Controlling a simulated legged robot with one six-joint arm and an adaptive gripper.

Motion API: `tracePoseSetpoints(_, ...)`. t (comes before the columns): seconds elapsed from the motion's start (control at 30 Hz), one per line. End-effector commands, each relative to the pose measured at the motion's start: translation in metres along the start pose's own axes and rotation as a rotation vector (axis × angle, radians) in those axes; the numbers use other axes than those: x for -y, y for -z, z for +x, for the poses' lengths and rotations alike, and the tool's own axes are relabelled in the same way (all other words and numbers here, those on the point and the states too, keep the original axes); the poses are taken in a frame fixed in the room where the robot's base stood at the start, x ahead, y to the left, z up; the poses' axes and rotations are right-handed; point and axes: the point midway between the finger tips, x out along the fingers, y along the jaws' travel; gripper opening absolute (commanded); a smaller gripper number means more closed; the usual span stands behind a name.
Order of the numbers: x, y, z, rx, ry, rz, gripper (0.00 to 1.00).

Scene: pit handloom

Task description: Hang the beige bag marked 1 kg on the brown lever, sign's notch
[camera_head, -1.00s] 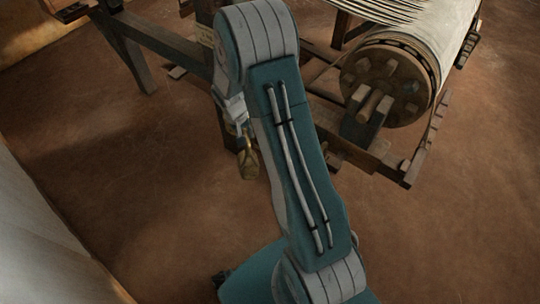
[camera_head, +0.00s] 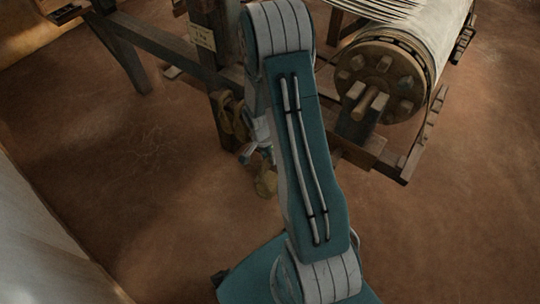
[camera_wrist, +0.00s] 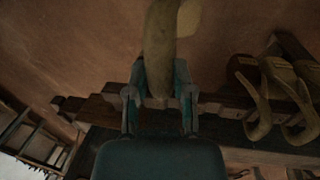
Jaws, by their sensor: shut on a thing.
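My gripper (camera_wrist: 159,108) is shut on a beige bag (camera_wrist: 160,45), which sits between its two fingers in the wrist view. In the head view the bag (camera_head: 266,183) hangs below my gripper, clear of the floor; its mark is not readable. A small pale sign (camera_head: 201,36) is on the dark post, left of my arm; its writing is too small to read. A brown wooden bar with stepped edges (camera_wrist: 100,107), perhaps the lever, runs behind my fingers in the wrist view. I cannot make out its notches' marks.
Other beige bags with loops (camera_wrist: 255,100) hang at the right in the wrist view; they also show by the post (camera_head: 232,118) in the head view. The loom's cloth roller (camera_head: 380,82) stands right of my arm. Bare floor (camera_head: 140,190) lies at left.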

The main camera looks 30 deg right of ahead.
Motion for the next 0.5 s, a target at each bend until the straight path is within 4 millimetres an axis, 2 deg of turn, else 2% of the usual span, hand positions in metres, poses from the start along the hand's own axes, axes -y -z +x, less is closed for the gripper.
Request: tracePoseSetpoints(0.5,0.001,-0.034,-0.001,-0.001,0.001,-0.003,0.00)
